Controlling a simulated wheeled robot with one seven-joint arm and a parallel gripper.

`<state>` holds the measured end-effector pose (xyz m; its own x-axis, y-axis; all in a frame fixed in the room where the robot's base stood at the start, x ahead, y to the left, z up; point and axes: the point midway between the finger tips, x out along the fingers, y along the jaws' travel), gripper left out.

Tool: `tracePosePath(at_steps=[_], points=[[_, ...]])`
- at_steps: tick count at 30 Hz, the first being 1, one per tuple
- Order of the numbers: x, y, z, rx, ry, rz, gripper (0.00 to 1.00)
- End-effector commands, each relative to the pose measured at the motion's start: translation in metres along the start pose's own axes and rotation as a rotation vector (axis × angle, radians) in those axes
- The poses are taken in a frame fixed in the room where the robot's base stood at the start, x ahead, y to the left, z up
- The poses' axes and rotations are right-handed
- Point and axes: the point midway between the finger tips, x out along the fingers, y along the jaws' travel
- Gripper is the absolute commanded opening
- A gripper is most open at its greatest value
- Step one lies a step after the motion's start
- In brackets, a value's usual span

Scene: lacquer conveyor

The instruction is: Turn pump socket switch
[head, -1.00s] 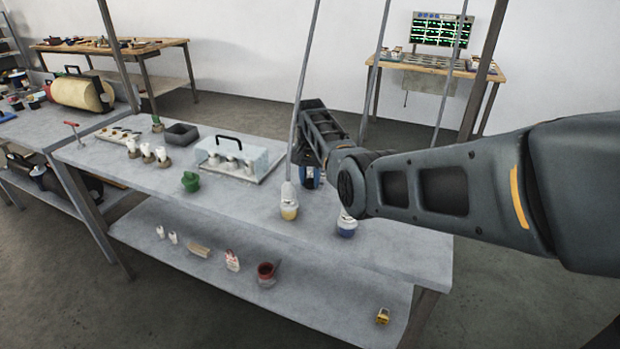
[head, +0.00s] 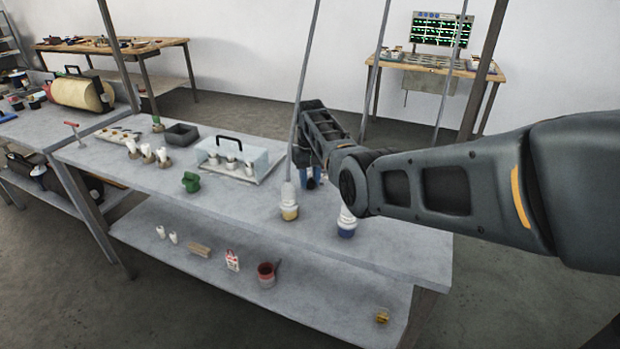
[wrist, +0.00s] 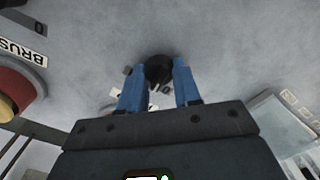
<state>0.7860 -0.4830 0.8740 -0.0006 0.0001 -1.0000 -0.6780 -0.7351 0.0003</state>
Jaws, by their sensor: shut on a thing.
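In the wrist view my gripper (wrist: 160,85) has its two blue fingers on either side of a small round black knob (wrist: 158,69), which I take to be the pump socket switch. The fingers are shut on the knob, against a grey surface with small white labels. In the head view my gripper (head: 311,178) points down at the grey bench (head: 250,212), partly hidden by my own arm. The switch itself is hidden there.
A clear box (head: 238,152) and a green object (head: 191,182) stand to the left. In the wrist view a red round part (wrist: 15,90) is at the left.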

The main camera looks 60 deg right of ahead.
Motion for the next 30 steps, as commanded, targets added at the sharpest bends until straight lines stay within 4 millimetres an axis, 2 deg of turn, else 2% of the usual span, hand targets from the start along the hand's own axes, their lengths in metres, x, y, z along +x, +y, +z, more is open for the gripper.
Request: tracePosePath(at_steps=[6,15,30], points=[[-0.0009,-0.0002,-0.0007,-0.184,0.002,-0.001,0.02],[-0.0009,0.0,-0.0008,-0.363,0.003,0.0,0.02],[-0.0009,0.0,-0.0009,-0.447,0.003,0.0,0.02]])
